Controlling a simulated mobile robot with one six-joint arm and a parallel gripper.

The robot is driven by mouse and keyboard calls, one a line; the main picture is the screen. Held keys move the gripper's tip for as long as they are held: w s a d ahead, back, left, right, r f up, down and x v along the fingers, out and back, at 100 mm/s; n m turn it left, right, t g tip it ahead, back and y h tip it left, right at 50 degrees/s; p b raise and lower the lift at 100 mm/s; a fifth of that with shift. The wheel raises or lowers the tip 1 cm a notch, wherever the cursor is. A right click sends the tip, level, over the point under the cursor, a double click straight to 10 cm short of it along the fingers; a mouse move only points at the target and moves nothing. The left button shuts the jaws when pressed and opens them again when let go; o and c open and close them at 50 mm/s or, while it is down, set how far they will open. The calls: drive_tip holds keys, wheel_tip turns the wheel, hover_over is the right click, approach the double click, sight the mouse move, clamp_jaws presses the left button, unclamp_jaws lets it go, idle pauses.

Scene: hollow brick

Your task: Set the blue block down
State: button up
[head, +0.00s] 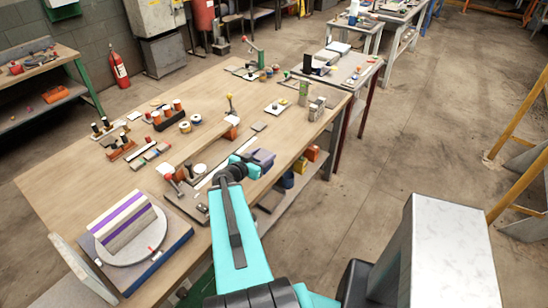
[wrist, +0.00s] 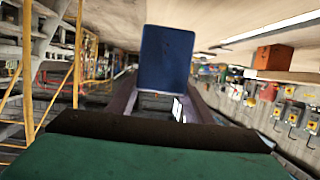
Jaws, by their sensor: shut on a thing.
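The blue block (wrist: 165,58) is held between the fingertips of my gripper (wrist: 160,92), and its broad dark blue face fills the upper middle of the wrist view. In the head view my gripper (head: 251,164) is at the near right edge of the wooden workbench (head: 110,190), with the blue block (head: 264,157) at its tip. The block looks raised near the bench edge. I cannot tell whether its underside touches anything.
A vise-like tool (head: 182,177) stands left of my gripper. A round plate with a purple-striped block (head: 122,218) is at the near left. Several small tools and parts lie across the bench. Open wood shows at the bench's far left. Bare floor (head: 430,130) lies to the right.

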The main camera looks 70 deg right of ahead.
drive_tip(key=w+a+r+n+t+b, duration=0.1)
drive_tip(key=w+a+r+n+t, duration=0.2)
drive_tip(key=w+a, duration=0.7)
drive_tip(key=w+a+r+n+t+y+b, duration=0.1)
drive_tip(key=w+a+r+n+t, duration=0.3)
drive_tip(key=w, duration=1.1)
drive_tip(key=w+a+r+t+b, duration=0.2)
drive_tip(key=w+a+r, duration=0.2)
drive_tip(key=w+a, duration=0.7)
drive_tip(key=w+a+r+n+t+y, duration=0.3)
drive_tip(key=w+a+r+n+y, duration=0.1)
drive_tip(key=a, duration=0.8)
drive_tip(key=w+a+r+n+t+y+b, duration=0.1)
drive_tip(key=w+a+r+n+y, duration=0.3)
drive_tip(key=a, duration=0.9)
drive_tip(key=w+a+r+n+t+y, duration=0.4)
drive_tip(key=w+a+r+n+y, duration=0.1)
drive_tip(key=a, duration=0.7)
drive_tip(key=shift+w+a+r+t+b, duration=0.15)
drive_tip(key=shift+w+r+t+b, duration=0.3)
drive_tip(key=shift+w, duration=0.85)
drive_tip(key=shift+r, duration=0.15)
drive_tip(key=shift+s, duration=0.15)
